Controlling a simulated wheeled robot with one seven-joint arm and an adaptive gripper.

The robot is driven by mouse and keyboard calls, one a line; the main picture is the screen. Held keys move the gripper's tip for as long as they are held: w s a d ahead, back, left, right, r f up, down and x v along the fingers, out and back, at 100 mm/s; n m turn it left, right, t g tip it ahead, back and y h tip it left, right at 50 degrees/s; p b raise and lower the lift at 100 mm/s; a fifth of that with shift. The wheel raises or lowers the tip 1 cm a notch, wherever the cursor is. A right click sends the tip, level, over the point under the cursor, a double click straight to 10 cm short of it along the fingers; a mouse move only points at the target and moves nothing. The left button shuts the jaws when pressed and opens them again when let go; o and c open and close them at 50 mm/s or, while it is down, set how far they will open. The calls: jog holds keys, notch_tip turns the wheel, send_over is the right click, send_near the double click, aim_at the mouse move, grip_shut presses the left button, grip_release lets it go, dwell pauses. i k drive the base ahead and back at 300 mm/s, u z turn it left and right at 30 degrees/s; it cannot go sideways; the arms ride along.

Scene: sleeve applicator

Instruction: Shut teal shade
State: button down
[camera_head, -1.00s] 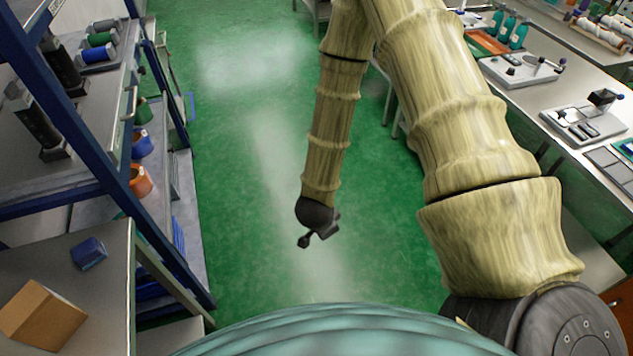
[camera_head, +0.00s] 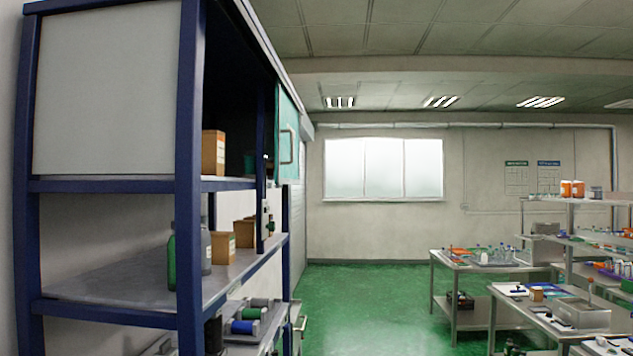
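I cannot tell whether the panel slides or swings. My gripper is not in view.
The blue-framed shelf unit (camera_head: 188,200) fills the left, with bottles and boxes on its lower shelf. Metal worktables (camera_head: 470,268) with small items stand at right. Green floor (camera_head: 360,300) lies clear between them. A window (camera_head: 383,168) is at the back.

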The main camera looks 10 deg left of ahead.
aim_at(287, 116)
jog(key=i, duration=3.4)
jog(key=u, duration=0.1)
